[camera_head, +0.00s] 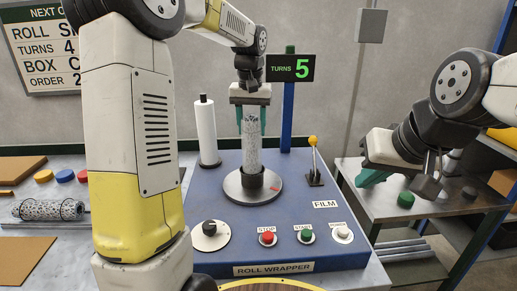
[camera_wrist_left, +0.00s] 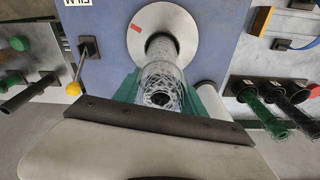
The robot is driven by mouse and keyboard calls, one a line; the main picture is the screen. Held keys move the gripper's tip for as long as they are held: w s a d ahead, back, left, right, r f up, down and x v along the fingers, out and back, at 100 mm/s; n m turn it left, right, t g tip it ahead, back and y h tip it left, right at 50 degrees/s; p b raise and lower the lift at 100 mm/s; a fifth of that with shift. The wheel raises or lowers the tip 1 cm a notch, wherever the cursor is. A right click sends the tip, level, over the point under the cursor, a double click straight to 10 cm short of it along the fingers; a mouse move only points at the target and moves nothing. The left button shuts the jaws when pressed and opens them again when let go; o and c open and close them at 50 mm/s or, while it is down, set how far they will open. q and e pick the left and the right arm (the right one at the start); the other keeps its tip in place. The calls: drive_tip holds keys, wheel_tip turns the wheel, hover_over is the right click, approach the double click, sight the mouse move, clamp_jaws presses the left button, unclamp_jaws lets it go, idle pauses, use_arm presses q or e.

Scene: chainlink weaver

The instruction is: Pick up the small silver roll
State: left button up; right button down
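A slim speckled silver roll (camera_head: 252,144) stands upright in the black holder of the grey turntable (camera_head: 237,188). In the left wrist view the roll (camera_wrist_left: 160,80) rises toward the camera. My left gripper (camera_head: 251,121) points down over its top, one green finger on each side. In the wrist view the fingers (camera_wrist_left: 163,98) lie against the roll, with no clear gap. Another speckled silver roll (camera_head: 48,209), thicker, lies on the left table. My right gripper (camera_head: 372,178) is over the right table, away from the roll; its finger gap is hidden.
The blue roll wrapper (camera_head: 280,262) carries a white film roll (camera_head: 206,133), a yellow-knobbed lever (camera_head: 314,160), and red, green and white buttons. A counter (camera_head: 291,69) reads TURNS 5. Coloured discs and cardboard lie on the left table. A metal table (camera_head: 440,205) stands right.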

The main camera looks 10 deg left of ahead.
use_arm(q)
clamp_jaws()
